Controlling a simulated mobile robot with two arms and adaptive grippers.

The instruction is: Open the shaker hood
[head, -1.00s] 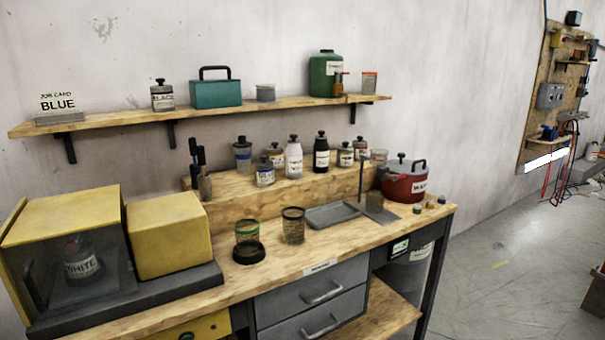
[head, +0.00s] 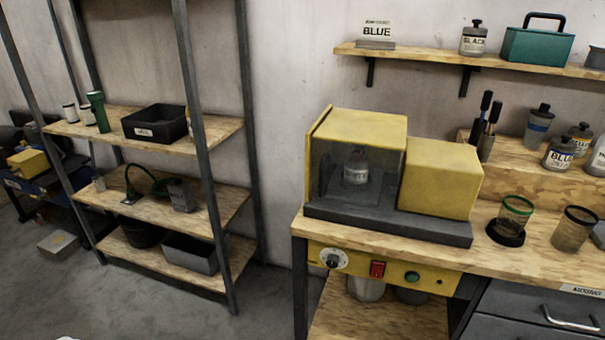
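The shaker (head: 440,178) is a yellow machine on a dark grey base at the left end of the wooden bench. Its hood (head: 358,125) has a yellow top and a clear front, and looks shut. A white-labelled bottle (head: 355,172) stands inside, behind the clear front. Below the bench top, a yellow panel (head: 400,276) carries a dial (head: 334,259), a red switch (head: 377,269) and a green button (head: 412,277). Neither of my grippers is in view.
A metal-framed shelf rack (head: 160,205) stands to the left, with a black bin (head: 155,123) and other items. Floor (head: 275,310) shows between rack and bench. Two ringed cups (head: 511,222) stand right of the shaker. A wall shelf (head: 430,59) holds a BLUE card (head: 377,31).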

